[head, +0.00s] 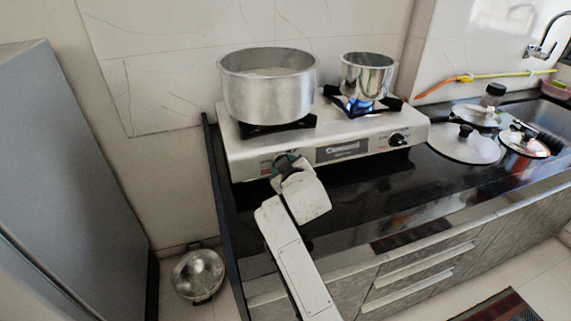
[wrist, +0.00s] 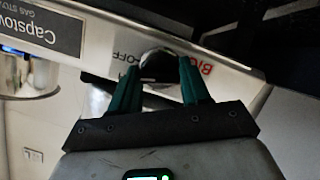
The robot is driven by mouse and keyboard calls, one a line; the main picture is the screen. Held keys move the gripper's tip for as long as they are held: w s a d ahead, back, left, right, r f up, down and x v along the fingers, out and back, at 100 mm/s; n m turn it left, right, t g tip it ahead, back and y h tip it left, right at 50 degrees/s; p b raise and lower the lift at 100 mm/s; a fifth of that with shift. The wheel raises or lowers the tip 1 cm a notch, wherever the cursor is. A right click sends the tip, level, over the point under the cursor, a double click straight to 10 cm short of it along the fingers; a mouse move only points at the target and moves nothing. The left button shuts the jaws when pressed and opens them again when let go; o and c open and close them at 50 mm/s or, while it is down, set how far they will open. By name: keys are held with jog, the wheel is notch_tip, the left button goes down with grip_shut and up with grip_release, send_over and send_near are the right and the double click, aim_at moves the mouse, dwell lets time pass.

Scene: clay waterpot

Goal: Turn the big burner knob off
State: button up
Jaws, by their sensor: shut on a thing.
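The big burner knob (wrist: 158,57) is a dark, shiny knob on the stove's front panel, with red "BIG" and "OFF" lettering beside it in the wrist view. My gripper (wrist: 159,75) has green fingers, one on each side of the knob, shut on it. In the head view my gripper (head: 287,161) is at the left end of the stove's front and hides this knob. The gas stove (head: 240,150) is silver. A big pot (head: 268,92) stands on its left burner; no flame shows under it.
A small pot (head: 367,76) stands on the right burner over a blue flame (head: 361,106). A second black knob (head: 398,140) is on the panel's right. Lids (head: 464,145) lie on the black counter at right. A grey cabinet (head: 70,180) stands at left.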

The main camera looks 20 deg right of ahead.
jog(key=shift+f+m+y+p, duration=0.1)
jog(key=shift+m+y+p, duration=0.35)
jog(key=shift+m, duration=1.05)
jog(key=o, duration=1.1)
jog(key=shift+c, duration=0.2)
jog(key=v, duration=1)
jog(key=shift+s+r+p, duration=0.3)
jog(key=shift+r+p, duration=0.05)
jog(key=shift+p, duration=0.05)
